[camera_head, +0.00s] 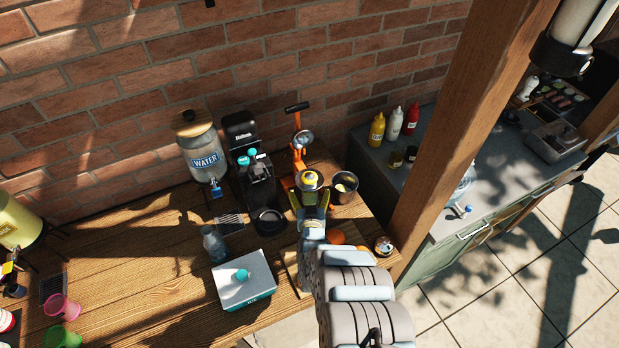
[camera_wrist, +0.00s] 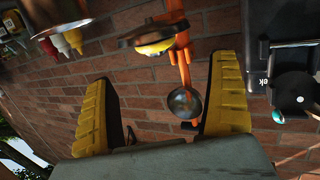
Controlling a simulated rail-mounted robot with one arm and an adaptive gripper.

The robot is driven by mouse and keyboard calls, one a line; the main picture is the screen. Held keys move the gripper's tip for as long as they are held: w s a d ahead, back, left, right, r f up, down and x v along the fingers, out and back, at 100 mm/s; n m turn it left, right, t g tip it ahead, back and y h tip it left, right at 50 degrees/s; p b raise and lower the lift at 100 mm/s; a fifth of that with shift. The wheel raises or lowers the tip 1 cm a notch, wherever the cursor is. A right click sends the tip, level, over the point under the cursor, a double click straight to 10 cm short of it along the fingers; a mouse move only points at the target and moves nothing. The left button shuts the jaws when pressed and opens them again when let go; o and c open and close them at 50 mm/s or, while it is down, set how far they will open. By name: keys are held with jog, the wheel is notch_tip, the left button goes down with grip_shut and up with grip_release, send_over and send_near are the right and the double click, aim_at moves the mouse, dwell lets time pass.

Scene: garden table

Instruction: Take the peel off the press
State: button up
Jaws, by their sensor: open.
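The orange press (camera_head: 299,150) stands at the back of the wooden table, its lever with a black handle raised. The yellow peel (camera_head: 309,179) sits on the press's round metal cup. The wrist view, which looks upside down, shows the peel (camera_wrist: 155,47) partly hidden by the metal rim, and the press's orange frame (camera_wrist: 183,45). My gripper (camera_head: 309,200) is just in front of the cup, its yellow fingers spread either side of the peel's line. In the wrist view the gripper (camera_wrist: 164,72) is open and empty, with the peel beyond its fingertips.
A metal pot (camera_head: 343,190) with something yellow inside stands close right of the press. A black coffee machine (camera_head: 252,170) and water dispenser (camera_head: 202,150) stand left.

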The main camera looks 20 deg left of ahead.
aim_at(310, 181)
jog(key=shift+b+x, duration=0.4)
jog(key=shift+x, duration=1.35)
jog(key=shift+a, duration=0.1)
jog(key=shift+d+x, duration=0.1)
jog(key=shift+x, duration=0.6)
jog(key=shift+d+x, duration=0.15)
jog(key=shift+x, duration=0.6)
jog(key=shift+b+x, duration=0.3)
jog(key=shift+x, duration=0.65)
jog(key=shift+w, duration=0.2)
jog(key=c, duration=1.3)
